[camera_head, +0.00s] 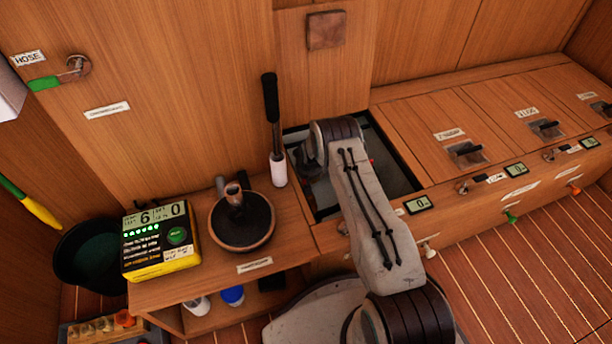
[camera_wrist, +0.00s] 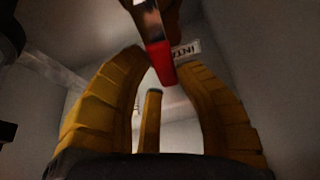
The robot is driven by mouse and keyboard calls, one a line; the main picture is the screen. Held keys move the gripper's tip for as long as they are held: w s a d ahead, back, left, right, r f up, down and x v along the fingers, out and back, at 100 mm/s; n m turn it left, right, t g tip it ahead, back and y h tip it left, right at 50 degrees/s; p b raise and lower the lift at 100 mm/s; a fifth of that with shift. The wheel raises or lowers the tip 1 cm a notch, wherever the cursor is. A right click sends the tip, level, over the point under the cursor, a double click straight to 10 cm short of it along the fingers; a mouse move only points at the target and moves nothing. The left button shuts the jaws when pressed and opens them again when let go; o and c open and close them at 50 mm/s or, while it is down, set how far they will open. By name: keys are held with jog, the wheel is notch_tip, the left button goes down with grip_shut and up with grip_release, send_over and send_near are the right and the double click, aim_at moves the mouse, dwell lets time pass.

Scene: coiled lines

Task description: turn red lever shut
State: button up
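The red lever (camera_wrist: 159,63) shows in the wrist view, hanging down from a metal fitting at the top. My gripper (camera_wrist: 162,58) has its yellow fingers spread, one on each side of the lever's red end. The fingertips are close to the lever, and I cannot tell whether they touch it. A shorter yellow piece, perhaps a third finger, stands between them lower down. In the head view my arm bends down into an open compartment (camera_head: 324,216) in the bench and hides my gripper.
A small label (camera_wrist: 187,48) sits beside the lever. In the head view, a black-handled rod (camera_head: 271,100) stands at the compartment's left edge. A bowl (camera_head: 242,236) and a yellow meter (camera_head: 160,240) lie farther left. Closed hatches (camera_head: 480,115) line the right.

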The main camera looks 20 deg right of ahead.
jog(key=o, duration=0.5)
jog(key=shift+f, duration=0.1)
jog(key=shift+s, duration=0.1)
jog(key=shift+v, duration=6)
